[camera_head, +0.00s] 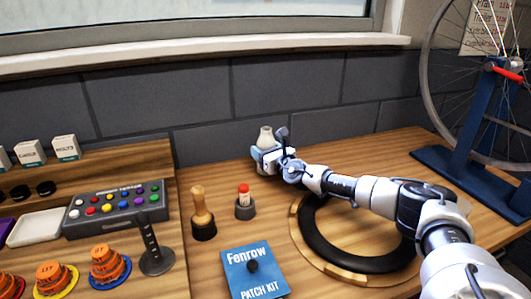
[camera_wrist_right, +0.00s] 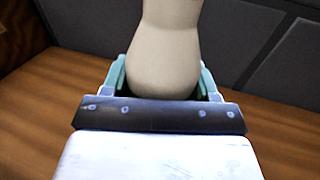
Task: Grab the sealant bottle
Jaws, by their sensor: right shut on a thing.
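The sealant bottle (camera_head: 265,136) is a pale, off-white bottle near the back of the wooden bench, close to the grey wall. In the right wrist view the bottle (camera_wrist_right: 164,50) stands between the teal fingers, and its top is out of the frame. My right gripper (camera_head: 267,155) is shut on the bottle; in the wrist view the gripper (camera_wrist_right: 163,85) has a finger on each side of its lower body. The bottle looks upright. I cannot tell whether its base touches the bench. My left gripper is not in view.
A black tyre ring on a wooden disc (camera_head: 296,236) lies below my right arm. A Fenrow patch kit (camera_head: 266,283), a red-capped tube in a holder (camera_head: 244,207) and a wooden-handled tool (camera_head: 200,209) stand left of it. A blue wheel stand (camera_head: 459,138) is at right.

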